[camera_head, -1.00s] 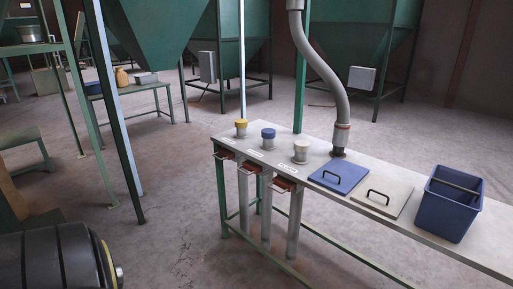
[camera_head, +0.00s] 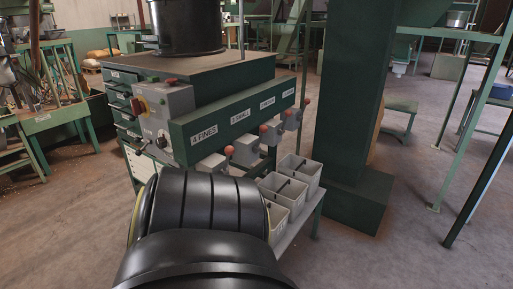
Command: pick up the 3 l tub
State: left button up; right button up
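Several beige, open-topped square tubs stand in a row on a low shelf under the chutes of a green sorting machine. The farthest tub (camera_head: 311,178) and the middle tub (camera_head: 291,204) show most clearly. The nearest tub (camera_head: 277,225) is partly hidden behind my own black arm part. I see dark marks or handles on them, but no readable volume, so I cannot tell which is the 3 l tub. Neither of my grippers is in view.
The green machine (camera_head: 226,123) has panels reading "4 FINES" and "3 SMALL" and a grey control box (camera_head: 161,115). A thick green column (camera_head: 350,100) stands right of the tubs. A blue container (camera_head: 501,91) sits at the right edge.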

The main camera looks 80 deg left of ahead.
aim_at(308, 171)
jog(key=u, duration=0.85)
jog(key=i, duration=2.8)
jog(key=z, duration=4.55)
